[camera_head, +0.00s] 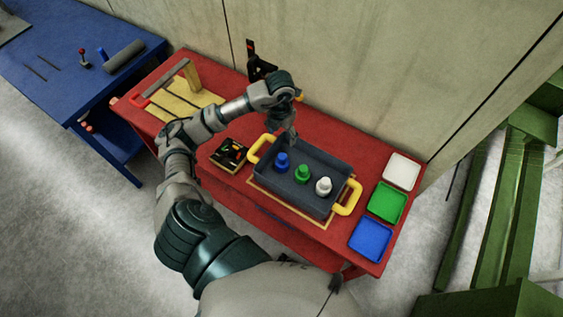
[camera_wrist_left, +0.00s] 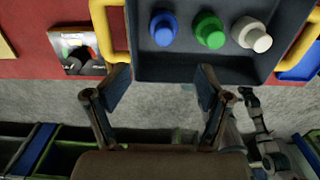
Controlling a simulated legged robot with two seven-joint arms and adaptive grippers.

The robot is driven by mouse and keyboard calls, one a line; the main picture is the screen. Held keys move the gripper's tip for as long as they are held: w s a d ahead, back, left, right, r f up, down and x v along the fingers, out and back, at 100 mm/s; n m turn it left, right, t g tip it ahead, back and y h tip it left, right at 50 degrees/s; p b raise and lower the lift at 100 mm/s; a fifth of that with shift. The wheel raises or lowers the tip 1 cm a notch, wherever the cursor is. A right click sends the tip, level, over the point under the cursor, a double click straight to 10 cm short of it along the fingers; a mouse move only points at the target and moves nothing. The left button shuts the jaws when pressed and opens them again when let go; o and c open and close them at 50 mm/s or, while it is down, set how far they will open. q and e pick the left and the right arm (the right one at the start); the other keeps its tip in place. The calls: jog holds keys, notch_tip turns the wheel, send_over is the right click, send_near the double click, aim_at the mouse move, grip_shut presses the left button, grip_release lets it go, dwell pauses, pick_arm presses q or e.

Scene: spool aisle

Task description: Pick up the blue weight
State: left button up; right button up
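The blue weight (camera_head: 282,162) stands upright in a dark grey tray (camera_head: 323,167) with yellow handles, at the left end of a row with a green weight (camera_head: 302,174) and a white weight (camera_head: 323,186). In the left wrist view the blue weight (camera_wrist_left: 163,29) is at the top, beyond the fingertips. My left gripper (camera_head: 288,137) is above the tray's back left edge, close to the blue weight but apart from it. In the left wrist view its fingers (camera_wrist_left: 163,85) are spread with nothing between them. A small dark part near the table's front edge may be my right gripper (camera_head: 337,283); its fingers are unclear.
The tray sits on a red table (camera_head: 300,238). White (camera_head: 401,171), green (camera_head: 387,202) and blue (camera_head: 370,240) square trays lie to its right. A wall rises behind.

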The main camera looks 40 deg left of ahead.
pick_arm(q)
jog(key=m+p, duration=0.3)
send_near(281, 162)
jog(key=f, duration=0.2)
jog(key=w+f, duration=0.1)
jog(key=f, duration=0.3)
jog(key=shift+w+a+f, duration=0.1)
jog(key=shift+w+f, duration=0.15)
jog(key=shift+f, duration=0.05)
jog(key=f, duration=0.2)
jog(key=f+p, duration=0.1)
jog(key=f, duration=0.2)
jog(key=shift+s+a+f, duration=0.15)
jog(key=shift+a+f, duration=0.1)
jog(key=shift+f, duration=0.4)
jog(key=shift+a, duration=0.15)
jog(key=c, duration=1.4)
